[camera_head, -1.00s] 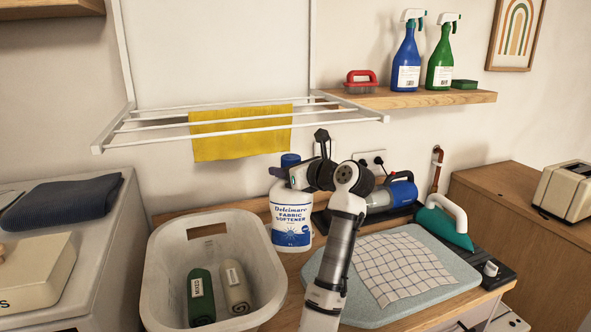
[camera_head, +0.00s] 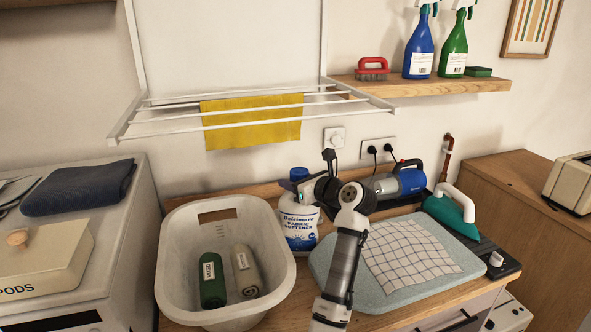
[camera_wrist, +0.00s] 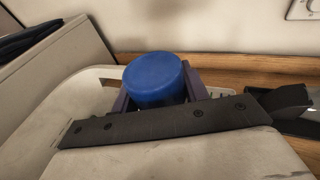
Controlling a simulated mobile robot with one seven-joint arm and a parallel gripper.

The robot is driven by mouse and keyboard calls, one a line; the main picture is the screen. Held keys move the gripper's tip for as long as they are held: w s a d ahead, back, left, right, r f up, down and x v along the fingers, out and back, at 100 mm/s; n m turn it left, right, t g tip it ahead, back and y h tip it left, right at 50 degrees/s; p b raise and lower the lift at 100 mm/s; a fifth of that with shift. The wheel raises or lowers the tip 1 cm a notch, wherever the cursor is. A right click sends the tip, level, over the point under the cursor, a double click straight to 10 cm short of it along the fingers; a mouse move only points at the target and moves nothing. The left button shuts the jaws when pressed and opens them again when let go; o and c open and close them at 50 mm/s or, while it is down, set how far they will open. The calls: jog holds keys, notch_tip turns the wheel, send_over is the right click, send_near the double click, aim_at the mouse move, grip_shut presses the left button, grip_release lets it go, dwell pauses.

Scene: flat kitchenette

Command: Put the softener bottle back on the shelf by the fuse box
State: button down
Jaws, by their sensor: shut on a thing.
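The softener bottle (camera_head: 298,226) is white with a blue cap and a label reading "Fabric Softener". It stands upright at the back of the counter, just right of the laundry basket. My gripper (camera_head: 308,190) is shut on it near the top, and my arm hides part of its right side. In the wrist view the blue cap (camera_wrist: 155,78) sits between the two fingers. A wooden shelf (camera_head: 440,88) is on the wall at the upper right. The edge of another shelf (camera_head: 40,3) shows at the top left. No fuse box is visible.
The white basket (camera_head: 282,275) holds two rolled items. A drying rack (camera_head: 125,125) with a yellow cloth (camera_head: 252,122) juts out above the bottle. A handheld vacuum (camera_head: 395,182), an iron (camera_head: 452,212) and an ironing pad (camera_head: 400,293) are on the right. A washer with a folded navy cloth (camera_head: 80,187) is on the left.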

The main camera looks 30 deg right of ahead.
jog(key=shift+r, duration=0.15)
jog(key=c, duration=1.1)
grip_release()
jog(key=shift+f, duration=0.2)
jog(key=o, duration=0.4)
jog(key=shift+c, duration=0.2)
jog(key=shift+r, duration=0.15)
